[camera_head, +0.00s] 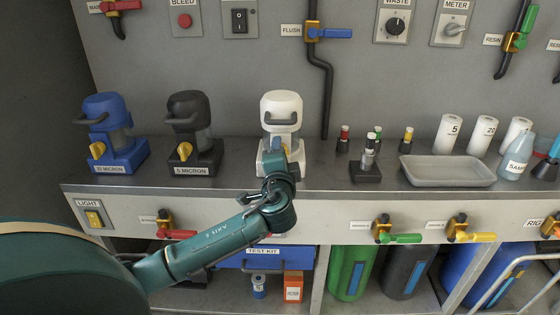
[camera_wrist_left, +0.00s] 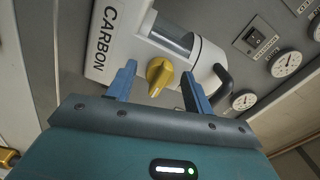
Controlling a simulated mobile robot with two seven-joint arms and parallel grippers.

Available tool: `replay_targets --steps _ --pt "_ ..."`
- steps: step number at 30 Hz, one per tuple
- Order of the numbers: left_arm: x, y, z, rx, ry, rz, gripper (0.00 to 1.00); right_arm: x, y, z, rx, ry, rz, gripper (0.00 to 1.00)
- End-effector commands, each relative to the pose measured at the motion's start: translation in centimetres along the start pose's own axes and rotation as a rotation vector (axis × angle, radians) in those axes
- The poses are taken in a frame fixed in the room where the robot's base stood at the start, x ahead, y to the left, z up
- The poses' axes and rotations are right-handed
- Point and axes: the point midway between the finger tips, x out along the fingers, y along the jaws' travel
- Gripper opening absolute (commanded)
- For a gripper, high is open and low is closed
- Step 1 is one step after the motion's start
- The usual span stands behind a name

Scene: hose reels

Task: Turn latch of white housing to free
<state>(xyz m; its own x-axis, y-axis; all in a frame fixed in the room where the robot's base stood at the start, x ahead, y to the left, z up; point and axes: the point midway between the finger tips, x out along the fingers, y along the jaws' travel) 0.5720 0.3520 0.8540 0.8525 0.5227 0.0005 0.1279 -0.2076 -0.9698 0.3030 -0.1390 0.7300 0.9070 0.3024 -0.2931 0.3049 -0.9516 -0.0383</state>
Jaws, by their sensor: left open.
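The white housing (camera_head: 281,108) stands on the steel counter, with a black handle at its upper front. In the left wrist view the white housing (camera_wrist_left: 205,58) looks tilted, with a clear window and the word CARBON on its base. Its yellow latch (camera_wrist_left: 159,75) is a knob near the base. My left gripper (camera_wrist_left: 158,70) is open, with one blue finger on each side of the latch. I cannot tell whether the fingers touch it. In the head view my left gripper (camera_head: 279,147) is in front of the housing and hides the latch. My right gripper is not in view.
A blue housing (camera_head: 106,120) and a black housing (camera_head: 189,120) with yellow latches stand to the left. A black pipe (camera_head: 327,100) runs down the wall just right of the white housing. Small vials (camera_head: 343,140) and a grey tray (camera_head: 447,171) are further right.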

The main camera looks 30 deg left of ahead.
Motion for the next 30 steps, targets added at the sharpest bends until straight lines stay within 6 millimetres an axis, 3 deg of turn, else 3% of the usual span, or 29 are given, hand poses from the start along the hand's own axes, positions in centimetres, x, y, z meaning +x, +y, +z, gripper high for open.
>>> replay_targets --steps 5,18,24,30 --pt "-2.0 0.1 0.0 0.000 0.001 0.004 0.52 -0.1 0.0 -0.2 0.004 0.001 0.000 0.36" --pt "-11.1 0.1 0.0 -0.002 0.000 0.003 0.52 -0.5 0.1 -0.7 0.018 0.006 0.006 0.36" --pt "-12.9 0.0 0.0 0.000 0.000 0.002 0.52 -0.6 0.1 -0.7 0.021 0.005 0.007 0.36" --pt "-13.1 0.0 0.0 0.001 -0.001 0.000 0.52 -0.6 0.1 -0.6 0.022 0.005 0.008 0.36"
